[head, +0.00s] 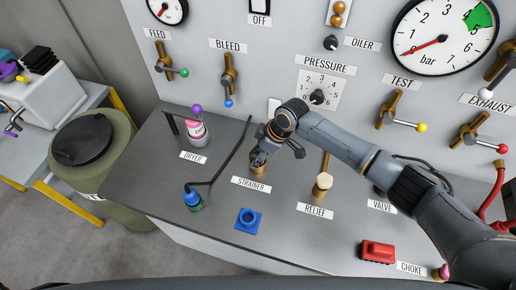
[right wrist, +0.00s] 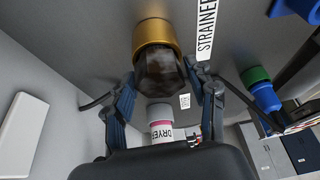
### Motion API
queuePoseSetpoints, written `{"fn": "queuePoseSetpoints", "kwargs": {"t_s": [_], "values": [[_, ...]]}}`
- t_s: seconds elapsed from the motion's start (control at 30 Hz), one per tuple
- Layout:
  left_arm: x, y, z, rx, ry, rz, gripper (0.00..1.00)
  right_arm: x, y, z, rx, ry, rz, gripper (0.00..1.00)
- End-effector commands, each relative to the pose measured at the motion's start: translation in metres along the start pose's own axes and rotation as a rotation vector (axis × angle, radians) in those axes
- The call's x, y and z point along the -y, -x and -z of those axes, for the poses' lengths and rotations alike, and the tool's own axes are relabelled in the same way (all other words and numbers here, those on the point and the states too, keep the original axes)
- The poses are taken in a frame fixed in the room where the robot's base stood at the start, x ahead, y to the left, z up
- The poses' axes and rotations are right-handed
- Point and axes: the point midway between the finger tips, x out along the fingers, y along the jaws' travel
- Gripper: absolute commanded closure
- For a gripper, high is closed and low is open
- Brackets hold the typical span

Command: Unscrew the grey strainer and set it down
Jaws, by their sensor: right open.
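The strainer stands on the grey bench behind the STRAINER label (head: 251,184). In the right wrist view it shows as a dark grey faceted body (right wrist: 158,72) on a brass collar (right wrist: 156,36). In the head view my right gripper largely hides it, and only some brass (head: 257,170) shows. My right gripper (head: 262,153) is over the strainer. In the right wrist view its open fingers (right wrist: 162,80) lie on either side of the grey body; whether they touch it I cannot tell. My left gripper is not in view.
A blue square holder (head: 249,220) sits in front of the STRAINER label. The pink-and-white dryer (head: 196,132) and a green-and-blue hose end (head: 193,200) are to the left. The relief post (head: 322,186) and red choke block (head: 377,252) are to the right. Bare bench lies between them.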

Motion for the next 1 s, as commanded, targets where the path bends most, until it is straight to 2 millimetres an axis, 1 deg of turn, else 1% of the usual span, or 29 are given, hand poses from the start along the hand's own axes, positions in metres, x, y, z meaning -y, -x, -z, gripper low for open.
{"fn": "queuePoseSetpoints", "kwargs": {"t_s": [0.03, 0.1, 0.2, 0.27, 0.7, 0.8, 1.0], "values": [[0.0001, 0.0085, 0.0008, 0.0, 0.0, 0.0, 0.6, 0.0015, 0.0032, 0.0013, 0.0, -0.025, -0.007, 0.44], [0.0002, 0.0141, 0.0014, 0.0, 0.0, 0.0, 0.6, 0.0012, 0.0035, 0.0016, -0.001, -0.061, -0.023, 0.44], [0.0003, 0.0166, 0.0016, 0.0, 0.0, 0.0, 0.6, 0.0021, 0.0014, 0.001, -0.002, -0.171, -0.068, 0.44], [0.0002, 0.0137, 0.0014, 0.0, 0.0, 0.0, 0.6, 0.0023, -0.0013, 0.0003, -0.001, -0.238, -0.096, 0.44], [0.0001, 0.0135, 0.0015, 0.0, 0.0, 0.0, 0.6, 0.002, -0.0011, 0.0015, -0.002, -0.751, -0.308, 0.44], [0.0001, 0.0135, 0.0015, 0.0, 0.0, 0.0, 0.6, 0.0006, -0.0002, 0.0004, -0.001, -0.809, -0.333, 0.44], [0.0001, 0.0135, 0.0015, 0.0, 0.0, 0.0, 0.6, 0.0001, 0.0, 0.0, -0.001, -0.818, -0.338, 0.44]]}}
